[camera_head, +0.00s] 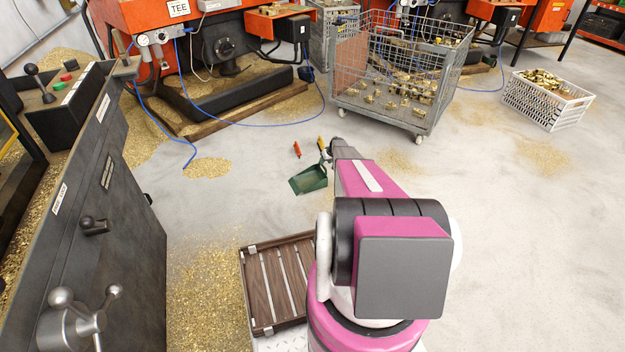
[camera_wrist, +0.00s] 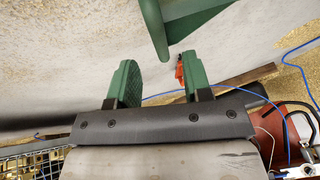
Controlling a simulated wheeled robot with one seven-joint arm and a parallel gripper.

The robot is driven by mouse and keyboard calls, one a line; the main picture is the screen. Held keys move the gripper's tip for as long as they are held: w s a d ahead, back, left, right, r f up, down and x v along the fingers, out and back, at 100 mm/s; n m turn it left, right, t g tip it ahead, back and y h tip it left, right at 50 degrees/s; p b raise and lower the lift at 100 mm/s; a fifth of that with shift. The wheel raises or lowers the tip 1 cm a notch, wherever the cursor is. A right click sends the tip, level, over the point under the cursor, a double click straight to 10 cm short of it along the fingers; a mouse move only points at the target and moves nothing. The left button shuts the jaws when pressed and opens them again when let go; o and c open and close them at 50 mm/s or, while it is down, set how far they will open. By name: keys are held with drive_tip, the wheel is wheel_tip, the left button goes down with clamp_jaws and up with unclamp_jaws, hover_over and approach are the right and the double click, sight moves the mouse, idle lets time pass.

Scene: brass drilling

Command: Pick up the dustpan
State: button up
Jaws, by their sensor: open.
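The green dustpan (camera_head: 310,180) lies on the grey floor ahead of my arm. In the wrist view the dustpan's green pan and handle (camera_wrist: 157,28) reach in from the top edge, and most of the pan is out of view. My gripper (camera_wrist: 160,65) is open and empty, with its two green fingers apart. The handle's end shows just above the gap between the fingertips, closer to the right finger. I cannot tell how far it is from them. In the head view my gripper (camera_head: 326,154) is small and partly hidden by my arm, just beyond the dustpan.
A small orange-red object (camera_head: 297,149) lies near the dustpan, also in the wrist view (camera_wrist: 180,70). A wire cage cart (camera_head: 400,75) with brass parts stands behind. A slatted wooden crate (camera_head: 277,283) is at front. A grey machine (camera_head: 90,215) is left. Floor at right is mostly clear.

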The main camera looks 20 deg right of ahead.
sight(323, 166)
drive_tip(key=x, duration=0.5)
drive_tip(key=shift+f, duration=0.35)
clamp_jaws()
